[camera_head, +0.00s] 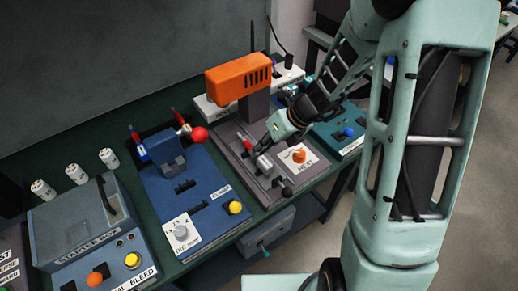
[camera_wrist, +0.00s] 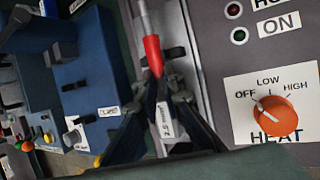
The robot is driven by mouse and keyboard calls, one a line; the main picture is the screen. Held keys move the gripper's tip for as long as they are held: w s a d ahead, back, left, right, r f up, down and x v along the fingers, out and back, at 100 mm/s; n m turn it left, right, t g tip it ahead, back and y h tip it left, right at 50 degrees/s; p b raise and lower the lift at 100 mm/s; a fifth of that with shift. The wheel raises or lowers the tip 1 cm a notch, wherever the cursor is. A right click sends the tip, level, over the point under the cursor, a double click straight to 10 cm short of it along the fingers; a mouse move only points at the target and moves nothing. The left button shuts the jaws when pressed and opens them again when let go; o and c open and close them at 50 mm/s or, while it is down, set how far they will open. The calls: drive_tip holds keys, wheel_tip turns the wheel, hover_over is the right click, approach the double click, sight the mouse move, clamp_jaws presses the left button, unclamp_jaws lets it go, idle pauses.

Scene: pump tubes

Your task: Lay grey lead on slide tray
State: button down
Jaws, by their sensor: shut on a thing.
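My gripper (camera_wrist: 165,98) is shut on the grey lead (camera_wrist: 146,20), which has a red section (camera_wrist: 153,55) and a white tag reading "2.5 mm²" (camera_wrist: 165,118) between the fingers. The lead points away from the gripper, tilted slightly in the wrist view. In the head view my gripper (camera_head: 258,160) is over the grey slide tray (camera_head: 240,152) of the machine with the orange head (camera_head: 238,81).
A heat panel with an orange knob (camera_head: 299,156) lies right of the tray. A blue crimp machine (camera_head: 180,190) with a red ball lever (camera_head: 199,134) stands left. A grey-blue box (camera_head: 85,220) is farther left. A teal box (camera_head: 338,130) is behind right.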

drive_tip(key=c, duration=2)
unclamp_jaws()
